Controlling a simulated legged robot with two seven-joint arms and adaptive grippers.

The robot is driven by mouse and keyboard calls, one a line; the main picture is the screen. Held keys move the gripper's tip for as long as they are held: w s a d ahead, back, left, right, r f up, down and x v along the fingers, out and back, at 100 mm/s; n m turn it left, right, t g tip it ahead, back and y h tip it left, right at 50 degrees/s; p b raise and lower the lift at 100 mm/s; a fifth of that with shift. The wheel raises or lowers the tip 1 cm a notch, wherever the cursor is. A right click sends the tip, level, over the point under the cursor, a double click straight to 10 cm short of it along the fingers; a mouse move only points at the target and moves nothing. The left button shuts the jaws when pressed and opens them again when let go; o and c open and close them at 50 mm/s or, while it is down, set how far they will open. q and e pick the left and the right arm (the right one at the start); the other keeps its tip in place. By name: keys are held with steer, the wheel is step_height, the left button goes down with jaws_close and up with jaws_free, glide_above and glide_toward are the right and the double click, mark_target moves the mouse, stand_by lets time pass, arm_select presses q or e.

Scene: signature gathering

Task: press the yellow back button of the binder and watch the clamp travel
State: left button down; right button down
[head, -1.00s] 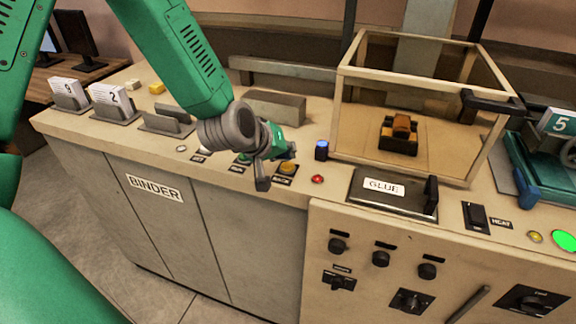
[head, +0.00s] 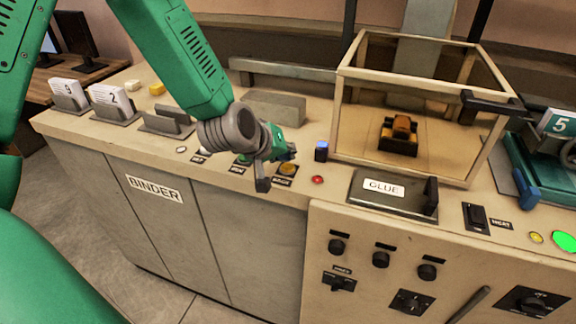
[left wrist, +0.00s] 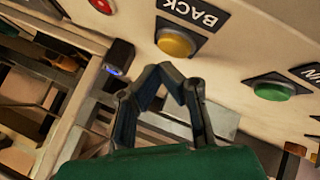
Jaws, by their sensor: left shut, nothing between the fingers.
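The yellow back button (head: 287,169) sits on a black plate near the front edge of the binder (head: 155,188). In the left wrist view the yellow button (left wrist: 176,42) is beside the word BACK, clear of the fingertips in the picture. My left gripper (head: 274,170) is shut and empty, just left of the button in the head view; its fingers (left wrist: 180,72) meet at the tips in the wrist view. I cannot tell whether it touches the button. The clamp (head: 402,127) seems to be the orange and black block inside the clear case. My right gripper is not in view.
A green button (left wrist: 272,90) sits beside the yellow one, and a red one (head: 317,179) on the other side. A blue-topped black post (head: 321,151) stands close to the gripper. The framed case (head: 334,110) and glue lid (head: 392,192) lie to the right.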

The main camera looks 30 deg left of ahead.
arm_select(q)
steer(key=shift+f, duration=0.15)
steer(key=shift+f, duration=0.15)
